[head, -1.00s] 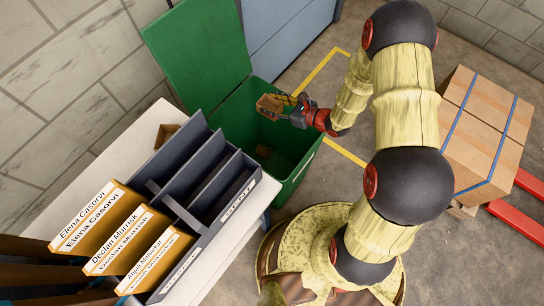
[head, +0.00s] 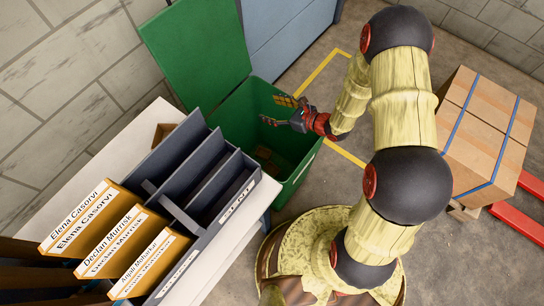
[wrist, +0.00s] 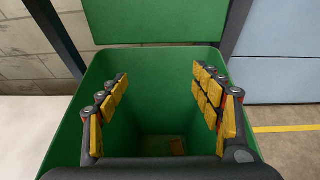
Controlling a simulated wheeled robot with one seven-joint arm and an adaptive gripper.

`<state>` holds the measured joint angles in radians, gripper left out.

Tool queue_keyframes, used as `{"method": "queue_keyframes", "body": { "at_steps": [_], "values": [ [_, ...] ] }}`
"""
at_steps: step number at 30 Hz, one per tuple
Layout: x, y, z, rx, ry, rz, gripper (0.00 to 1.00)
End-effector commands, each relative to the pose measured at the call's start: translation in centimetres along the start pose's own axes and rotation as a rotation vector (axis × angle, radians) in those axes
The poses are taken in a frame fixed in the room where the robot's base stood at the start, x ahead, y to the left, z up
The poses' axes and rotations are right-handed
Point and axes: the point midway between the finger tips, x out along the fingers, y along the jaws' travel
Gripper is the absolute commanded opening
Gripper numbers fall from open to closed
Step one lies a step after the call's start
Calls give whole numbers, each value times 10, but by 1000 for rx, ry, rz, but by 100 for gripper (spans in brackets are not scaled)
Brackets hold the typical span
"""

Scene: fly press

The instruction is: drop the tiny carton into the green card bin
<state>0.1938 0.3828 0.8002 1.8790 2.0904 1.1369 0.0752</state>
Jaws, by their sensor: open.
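The green card bin (head: 232,112) stands with its lid raised against the wall behind it, beside the white table. My gripper (head: 276,111) is over the bin's opening with its yellow-padded fingers spread. In the wrist view my gripper (wrist: 160,82) has nothing between its fingers, and the bin's green walls (wrist: 150,66) surround them. Brown card pieces (wrist: 156,146) lie on the bin floor, deep below the fingers. I cannot tell which of them, if any, is the tiny carton.
A grey sorter (head: 205,180) with named yellow folders (head: 85,225) stands on the white table (head: 118,150), left of the bin. Strapped cardboard boxes (head: 485,135) sit at the right. A blue-grey cabinet (head: 285,35) is behind the bin.

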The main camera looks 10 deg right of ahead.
Motion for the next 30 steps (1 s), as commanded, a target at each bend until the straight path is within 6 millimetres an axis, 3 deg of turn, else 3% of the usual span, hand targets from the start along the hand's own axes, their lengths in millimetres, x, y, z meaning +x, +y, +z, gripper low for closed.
{"method": "queue_keyframes", "body": {
  "at_steps": [11,24,30],
  "values": [
    [-10,-1,0,0,0,-1,66],
    [-92,-1,0,1,0,-4,66],
    [-114,-1,0,0,0,-2,66]
  ]
}}
